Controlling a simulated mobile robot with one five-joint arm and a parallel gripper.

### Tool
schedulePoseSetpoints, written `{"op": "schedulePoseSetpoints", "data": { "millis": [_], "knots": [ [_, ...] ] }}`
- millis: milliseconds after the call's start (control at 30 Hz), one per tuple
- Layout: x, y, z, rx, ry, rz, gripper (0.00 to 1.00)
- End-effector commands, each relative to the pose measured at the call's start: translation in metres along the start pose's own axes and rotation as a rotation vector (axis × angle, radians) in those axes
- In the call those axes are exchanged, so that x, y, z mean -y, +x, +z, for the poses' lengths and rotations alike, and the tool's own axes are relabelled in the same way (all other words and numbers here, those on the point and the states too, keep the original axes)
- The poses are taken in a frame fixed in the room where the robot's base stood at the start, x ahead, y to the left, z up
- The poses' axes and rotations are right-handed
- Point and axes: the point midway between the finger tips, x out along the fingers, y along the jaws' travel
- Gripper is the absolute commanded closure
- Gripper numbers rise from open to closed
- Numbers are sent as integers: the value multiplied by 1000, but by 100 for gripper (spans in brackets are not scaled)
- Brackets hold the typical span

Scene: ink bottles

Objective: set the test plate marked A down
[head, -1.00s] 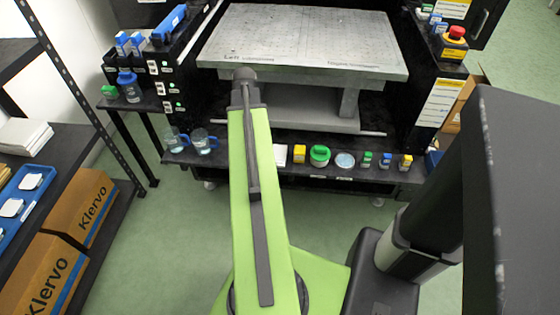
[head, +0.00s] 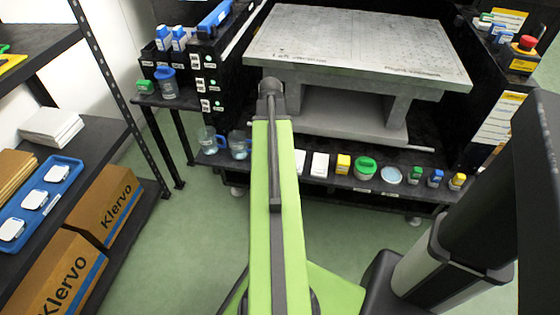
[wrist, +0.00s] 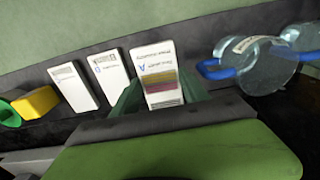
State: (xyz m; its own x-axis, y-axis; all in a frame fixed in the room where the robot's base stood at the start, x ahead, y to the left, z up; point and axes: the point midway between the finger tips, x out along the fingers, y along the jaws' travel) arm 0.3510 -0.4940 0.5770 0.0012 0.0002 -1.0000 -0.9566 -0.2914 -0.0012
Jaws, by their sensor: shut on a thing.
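The test plate marked A (wrist: 160,62) is a white card with an A, small print and coloured stripes. It shows in the wrist view between the two green fingers of my gripper (wrist: 160,82), which is shut on it. I cannot tell whether its lower end touches the shelf. In the head view my green arm hides the gripper and this plate.
Two more white plates (wrist: 106,68) (wrist: 72,86) lie to its left in the wrist view. Glass jugs with blue handles (head: 208,139) stand on the dark shelf left of my arm. A yellow box (head: 343,164), green-lidded jar (head: 365,168) and small bottles (head: 435,178) stand right.

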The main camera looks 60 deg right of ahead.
Motion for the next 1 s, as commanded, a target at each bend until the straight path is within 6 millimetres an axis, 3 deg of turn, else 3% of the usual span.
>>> {"op": "schedulePoseSetpoints", "data": {
  "millis": [33,167,400,767,800,933,1000],
  "knots": [
    [1,9,1,0,-2,0,92],
    [3,8,1,0,-4,0,92],
    [4,46,2,0,-7,0,92],
    [5,46,2,0,-8,0,92],
    [5,45,2,0,-8,0,45],
    [5,45,2,0,-8,0,28],
    [5,45,2,0,-8,0,26]
  ]
}}
